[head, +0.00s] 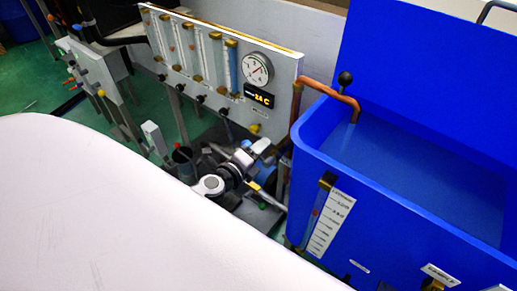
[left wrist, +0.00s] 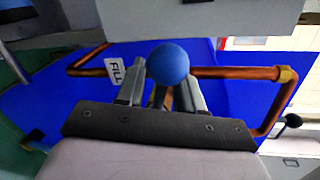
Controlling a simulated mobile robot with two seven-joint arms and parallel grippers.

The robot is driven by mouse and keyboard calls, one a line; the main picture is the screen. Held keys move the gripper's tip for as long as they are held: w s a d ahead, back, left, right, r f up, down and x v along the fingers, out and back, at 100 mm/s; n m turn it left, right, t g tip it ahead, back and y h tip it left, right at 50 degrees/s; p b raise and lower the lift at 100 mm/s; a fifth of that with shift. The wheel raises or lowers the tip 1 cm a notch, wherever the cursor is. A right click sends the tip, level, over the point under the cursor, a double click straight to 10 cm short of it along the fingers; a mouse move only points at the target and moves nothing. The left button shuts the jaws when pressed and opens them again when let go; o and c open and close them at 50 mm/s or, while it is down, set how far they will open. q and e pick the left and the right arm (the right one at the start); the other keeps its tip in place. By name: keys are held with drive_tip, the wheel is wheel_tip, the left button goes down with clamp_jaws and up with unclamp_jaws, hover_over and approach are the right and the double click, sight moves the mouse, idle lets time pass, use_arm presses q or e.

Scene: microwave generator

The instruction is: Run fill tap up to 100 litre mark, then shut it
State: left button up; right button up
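The blue tank (head: 395,215) stands at the right of the head view with water (head: 400,165) in it. A copper pipe (head: 325,88) bends over its rim. A sight tube (head: 318,208) and white scale (head: 331,224) are on its front; the scale marks are too small to read surely. In the left wrist view, a blue ball knob (left wrist: 168,64) is in front of a copper pipe (left wrist: 235,73), near a FILL label (left wrist: 117,72). My left gripper (left wrist: 165,75) has its fingers apart around the knob; contact is unclear. In the head view it (head: 262,150) is small and partly hidden. My right gripper is not seen.
A white panel (head: 205,55) with several flow tubes and a round gauge (head: 257,69) stands left of the tank. A black ball lever (head: 345,80) rises by the tank's rim. Smaller grey equipment (head: 95,70) stands at the upper left on green floor.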

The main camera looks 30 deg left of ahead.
use_arm(q)
drive_tip(key=shift+s, duration=0.1)
drive_tip(key=s+r, duration=0.1)
drive_tip(key=s, duration=0.5)
drive_tip(key=shift+s+r, duration=0.15)
drive_tip(key=shift+s, duration=0.25)
drive_tip(key=w, duration=0.2)
drive_tip(key=w+n+y, duration=0.1)
drive_tip(key=w+f+y+b, duration=0.1)
drive_tip(key=w, duration=0.1)
drive_tip(key=shift+w+a+n, duration=0.15)
drive_tip(key=shift+w+n, duration=0.15)
drive_tip(key=shift+w, duration=0.05)
drive_tip(key=shift+w+a+f+y, duration=0.1)
drive_tip(key=shift+w+y, duration=0.3)
drive_tip(key=shift+w, duration=0.3)
